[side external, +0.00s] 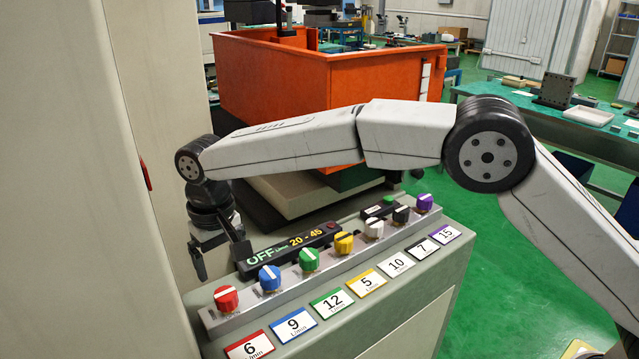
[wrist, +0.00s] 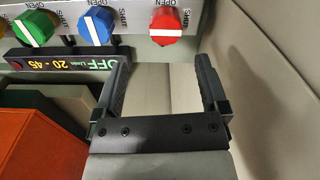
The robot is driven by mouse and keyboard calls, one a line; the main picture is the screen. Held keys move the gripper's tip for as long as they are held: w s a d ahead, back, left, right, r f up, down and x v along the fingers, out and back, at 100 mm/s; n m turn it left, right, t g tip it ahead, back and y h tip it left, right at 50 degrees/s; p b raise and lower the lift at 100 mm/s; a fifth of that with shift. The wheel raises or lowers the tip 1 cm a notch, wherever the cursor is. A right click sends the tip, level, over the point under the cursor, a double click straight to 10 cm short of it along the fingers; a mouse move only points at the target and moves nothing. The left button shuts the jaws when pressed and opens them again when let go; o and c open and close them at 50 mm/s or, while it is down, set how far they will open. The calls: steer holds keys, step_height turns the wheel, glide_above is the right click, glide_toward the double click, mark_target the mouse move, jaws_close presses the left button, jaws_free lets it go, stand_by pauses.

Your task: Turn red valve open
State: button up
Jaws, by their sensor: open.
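The red valve (side external: 226,298) is a round knob with a white line, at the near left end of the sloping panel. It also shows at the top of the wrist view (wrist: 165,24), where its white line lies roughly level and OPEN and SHUT marks are printed beside it. My gripper (side external: 217,262) is open and empty, behind and above the red knob in the side view. In the wrist view my gripper (wrist: 162,68) has its two fingers apart, with the red knob beyond the gap between them. The fingers appear clear of the knob.
The blue knob (side external: 269,278) and green knob (side external: 309,259) stand in the same row, followed by yellow, white, black and purple ones. A display (side external: 290,246) reading OFF and 20-45 lies behind the row. A beige wall (side external: 70,180) rises close at left; an orange tank (side external: 330,85) stands behind.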

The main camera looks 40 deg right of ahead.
mark_target(225, 293)
steer(key=shift+a, duration=0.4)
steer(key=shift+f, duration=3.85)
jaws_close()
